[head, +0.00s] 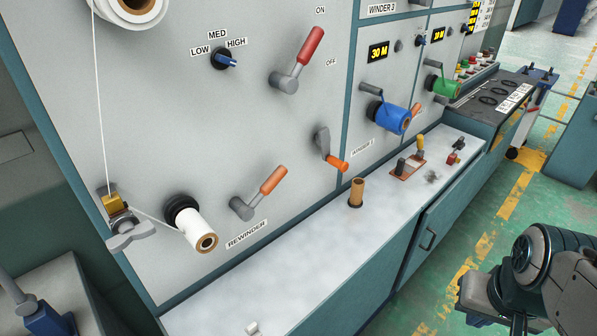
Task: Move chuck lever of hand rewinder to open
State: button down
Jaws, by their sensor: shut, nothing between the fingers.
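The panel section labelled REWINDER (247,234) is at the lower left of the head view. An orange-handled lever (259,194) there points up and to the right. A white roll (197,230) sits on a black hub to its left. A grey crank with an orange knob (331,153) is higher to the right, its knob low. I cannot tell for certain which of these is the chuck lever.
A pale ledge (300,262) runs below the panel, with a brown core (356,193) and a small orange-based fixture (408,168) on it. A red-handled lever (298,62) is above. Blue (391,115) and green rolls stick out at the right. Open floor lies in front.

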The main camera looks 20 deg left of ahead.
aim_at(245, 211)
jog(key=z, duration=1)
jog(key=i, duration=0.25)
jog(key=u, duration=2.7)
